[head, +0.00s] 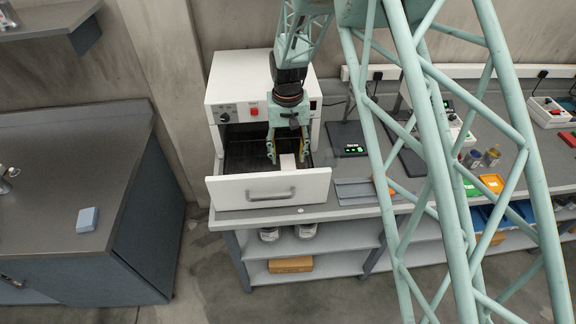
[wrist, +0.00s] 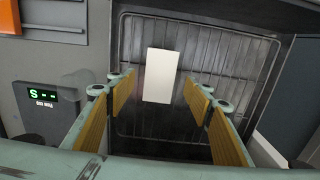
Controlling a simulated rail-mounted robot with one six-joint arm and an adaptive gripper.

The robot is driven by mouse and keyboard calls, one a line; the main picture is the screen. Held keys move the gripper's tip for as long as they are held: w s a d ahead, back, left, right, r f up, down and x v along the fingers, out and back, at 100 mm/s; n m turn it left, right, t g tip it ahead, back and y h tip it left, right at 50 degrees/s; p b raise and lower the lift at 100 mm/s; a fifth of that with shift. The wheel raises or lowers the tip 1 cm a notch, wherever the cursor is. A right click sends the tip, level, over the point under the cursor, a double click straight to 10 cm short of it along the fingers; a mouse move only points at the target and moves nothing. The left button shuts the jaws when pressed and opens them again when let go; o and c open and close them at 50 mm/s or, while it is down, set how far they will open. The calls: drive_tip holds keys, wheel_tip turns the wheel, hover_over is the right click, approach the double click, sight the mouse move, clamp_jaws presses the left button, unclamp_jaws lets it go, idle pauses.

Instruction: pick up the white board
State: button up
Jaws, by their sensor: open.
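The white board (wrist: 160,75) is a small pale rectangle lying on the wire rack (wrist: 215,50) inside the open drawer, seen in the wrist view. In the head view the white board (head: 287,162) shows just right of the middle of the drawer, partly beside a finger. My gripper (head: 288,158) is open above the drawer, its fingers apart around the board's position. In the wrist view my gripper (wrist: 160,100) has its yellow-padded fingers to the left and right of the board, with clear gaps on both sides. It holds nothing.
The drawer front (head: 240,192) with its handle stands pulled out from the white oven (head: 225,90). A scale with a green display (head: 352,149) stands to the right on the bench. A blue-grey sponge-like block (head: 87,218) lies on the left counter.

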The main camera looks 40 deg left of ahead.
sight(288, 164)
drive_tip(key=shift+f, duration=1.7)
drive_tip(key=c, duration=1)
